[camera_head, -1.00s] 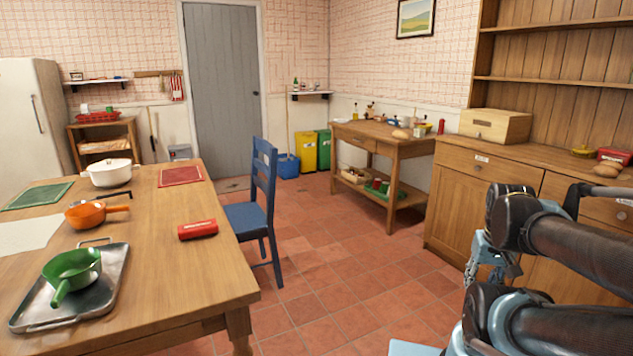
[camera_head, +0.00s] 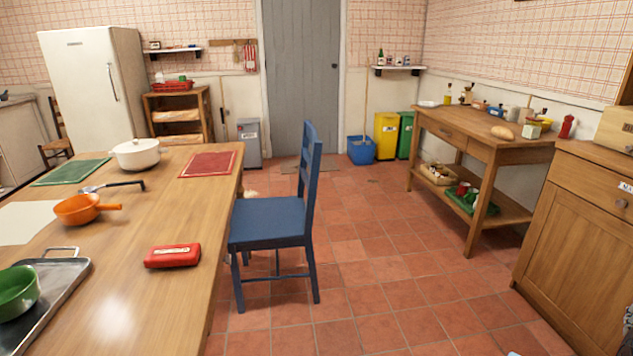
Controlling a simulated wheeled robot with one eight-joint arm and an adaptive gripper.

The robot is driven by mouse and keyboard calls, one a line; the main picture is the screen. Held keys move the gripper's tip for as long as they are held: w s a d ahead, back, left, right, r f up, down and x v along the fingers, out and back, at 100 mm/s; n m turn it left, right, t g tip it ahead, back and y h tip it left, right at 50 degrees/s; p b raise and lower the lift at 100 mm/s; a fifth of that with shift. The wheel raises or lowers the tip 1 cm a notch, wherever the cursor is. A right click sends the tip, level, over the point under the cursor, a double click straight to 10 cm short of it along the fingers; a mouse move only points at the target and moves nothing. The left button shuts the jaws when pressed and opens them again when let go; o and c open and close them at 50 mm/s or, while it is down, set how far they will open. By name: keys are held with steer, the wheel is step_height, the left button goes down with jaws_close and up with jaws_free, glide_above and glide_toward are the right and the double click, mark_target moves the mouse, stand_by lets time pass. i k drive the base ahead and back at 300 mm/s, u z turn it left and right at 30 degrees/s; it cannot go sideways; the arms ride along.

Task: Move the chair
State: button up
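A blue wooden chair (camera_head: 272,220) stands upright on the tiled floor at the right side of the long wooden table. Its slatted back is on the right, and its seat faces left toward the table edge. A second, brown chair (camera_head: 58,138) stands far back at the left, beside the fridge.
The wooden table (camera_head: 130,275) carries pots, a tray and a red case (camera_head: 172,256). Tiled floor (camera_head: 385,260) is clear right of the chair. A side table (camera_head: 485,150) and cabinet (camera_head: 575,240) line the right. A blue bucket (camera_head: 361,150) and bins stand behind.

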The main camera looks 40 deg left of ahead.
mark_target(276, 223)
steer(key=u, duration=0.45)
steer(key=i, duration=0.95)
steer(key=u, duration=1.05)
steer(key=i, duration=0.45)
steer(key=u, duration=0.3)
